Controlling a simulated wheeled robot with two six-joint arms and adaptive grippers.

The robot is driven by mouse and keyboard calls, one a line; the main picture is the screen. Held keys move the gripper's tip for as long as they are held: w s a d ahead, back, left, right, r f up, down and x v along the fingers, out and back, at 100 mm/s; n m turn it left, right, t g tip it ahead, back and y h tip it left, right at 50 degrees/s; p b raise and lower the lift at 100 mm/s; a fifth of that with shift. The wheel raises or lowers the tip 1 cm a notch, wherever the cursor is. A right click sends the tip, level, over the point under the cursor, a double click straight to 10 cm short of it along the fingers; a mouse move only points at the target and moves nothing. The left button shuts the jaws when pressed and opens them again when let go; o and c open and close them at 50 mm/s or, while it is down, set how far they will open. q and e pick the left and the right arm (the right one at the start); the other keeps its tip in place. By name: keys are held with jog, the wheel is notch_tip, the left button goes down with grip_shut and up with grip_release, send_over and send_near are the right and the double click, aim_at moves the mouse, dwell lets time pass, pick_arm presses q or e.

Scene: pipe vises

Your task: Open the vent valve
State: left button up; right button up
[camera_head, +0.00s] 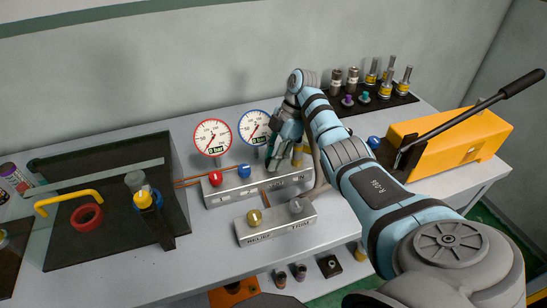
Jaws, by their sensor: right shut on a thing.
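A grey valve block (263,185) lies on the bench with a red knob (214,178) and a blue knob (244,171) on top. My right gripper (276,160) comes down at the block's right end. It is shut on a valve knob there, which its fingers mostly hide. The block's labels are too small to read, so I cannot confirm that it is the vent valve. Two dial gauges, one red-rimmed (213,137) and one blue-rimmed (256,127), stand behind the block, with small displays that seem to read 0 bar. My left gripper is not in view.
In front is a grey RELIEF/TRIM block (275,223) with a brass knob and a grey knob. A dark tray (70,250) with a clear shield stands left. An orange long-levered pump (440,145) and a dark fittings rack (350,104) stand right.

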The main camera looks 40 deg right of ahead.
jog(key=shift+w+r+n, duration=0.1)
jog(key=shift+n, duration=0.4)
jog(key=o, duration=1.1)
jog(key=shift+g, duration=0.3)
jog(key=shift+c, duration=0.2)
jog(key=shift+o, duration=0.5)
